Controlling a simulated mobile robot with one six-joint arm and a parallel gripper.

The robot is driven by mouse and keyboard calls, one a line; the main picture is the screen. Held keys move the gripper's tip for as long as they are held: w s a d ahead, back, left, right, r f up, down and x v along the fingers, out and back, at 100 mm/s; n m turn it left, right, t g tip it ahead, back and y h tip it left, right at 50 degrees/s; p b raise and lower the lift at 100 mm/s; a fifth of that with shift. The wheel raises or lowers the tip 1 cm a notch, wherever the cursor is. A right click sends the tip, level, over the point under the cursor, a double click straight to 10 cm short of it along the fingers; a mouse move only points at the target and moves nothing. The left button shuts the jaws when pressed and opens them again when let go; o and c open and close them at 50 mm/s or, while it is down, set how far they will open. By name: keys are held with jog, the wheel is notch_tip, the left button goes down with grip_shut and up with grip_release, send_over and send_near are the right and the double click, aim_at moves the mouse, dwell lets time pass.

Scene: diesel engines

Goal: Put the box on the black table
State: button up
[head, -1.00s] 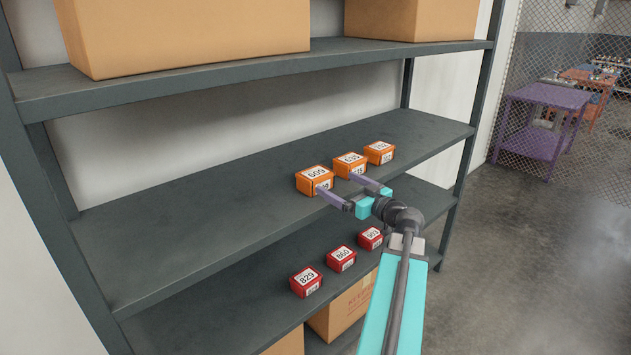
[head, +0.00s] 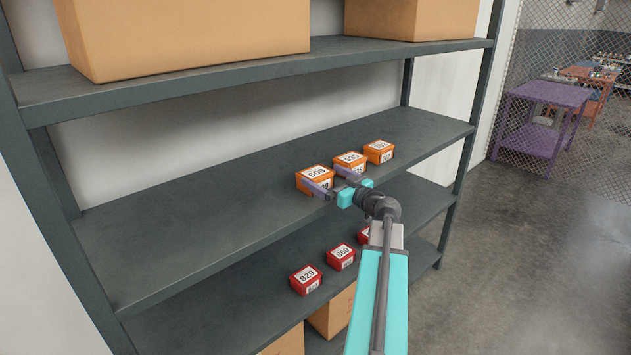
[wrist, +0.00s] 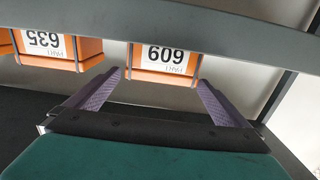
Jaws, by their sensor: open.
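Three orange boxes stand in a row on the middle shelf: box 609 (head: 313,171) on the left, box 635 (head: 349,158) in the middle and a third box (head: 379,149) on the right. My gripper (head: 322,177) is open and empty in front of box 609, pointing at it. In the wrist view, box 609 (wrist: 164,58) is upside down and lies centred just beyond the two purple fingers (wrist: 159,80). Box 635 (wrist: 42,45) is to its left there. I see no black table.
The grey shelf (head: 180,225) has free room left of the boxes. Red boxes (head: 305,281) sit on the shelf below, and large cartons (head: 190,35) above. A purple table (head: 535,125) stands by a mesh fence at right.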

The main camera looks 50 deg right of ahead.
aim_at(315, 172)
jog(key=shift+w+d+f+p, duration=0.15)
jog(key=shift+w+p, duration=0.65)
jog(key=shift+w, duration=1.7)
jog(key=c, duration=1.5)
jog(key=shift+r, duration=0.25)
jog(key=shift+r+b, duration=0.5)
jog(key=shift+r, duration=1)
jog(key=s+a+b, duration=0.1)
jog(key=s+a, duration=0.1)
jog(key=s+a+b, duration=0.2)
jog(key=s, duration=0.1)
jog(key=s+a+b, duration=0.1)
jog(key=s+a, duration=0.2)
jog(key=shift+s+r, duration=0.2)
jog(key=shift+r, duration=0.2)
jog(key=s+a+b, duration=0.1)
jog(key=s+b, duration=0.1)
jog(key=b, duration=0.9)
jog(key=shift+a, duration=0.3)
